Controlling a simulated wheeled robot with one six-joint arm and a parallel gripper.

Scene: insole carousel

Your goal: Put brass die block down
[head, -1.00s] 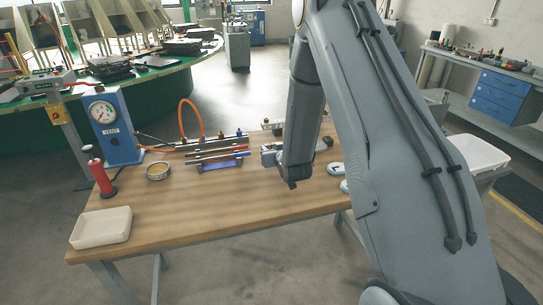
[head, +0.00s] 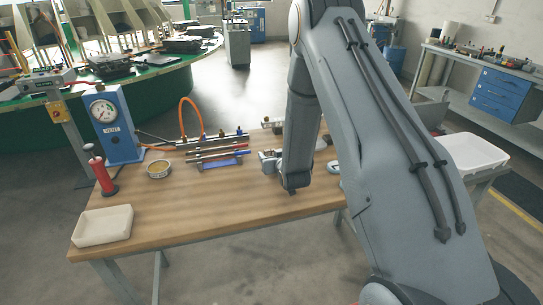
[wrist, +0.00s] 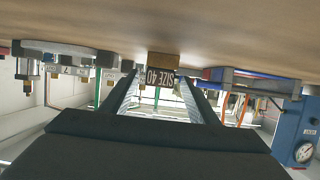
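The brass die block (wrist: 163,62) shows in the wrist view, which is upside down, with a dark plate reading SIZE 40. In the head view my gripper (head: 268,160) is low over the right part of the workbench (head: 210,205), pointing left. The block cannot be made out there.
A blue gauge stand (head: 118,135), red hand pump (head: 97,172), round tin (head: 158,169) and cream tray (head: 103,226) stand on the left. Rods on a blue rack (head: 222,160) lie just left of my gripper. The bench's front middle is clear.

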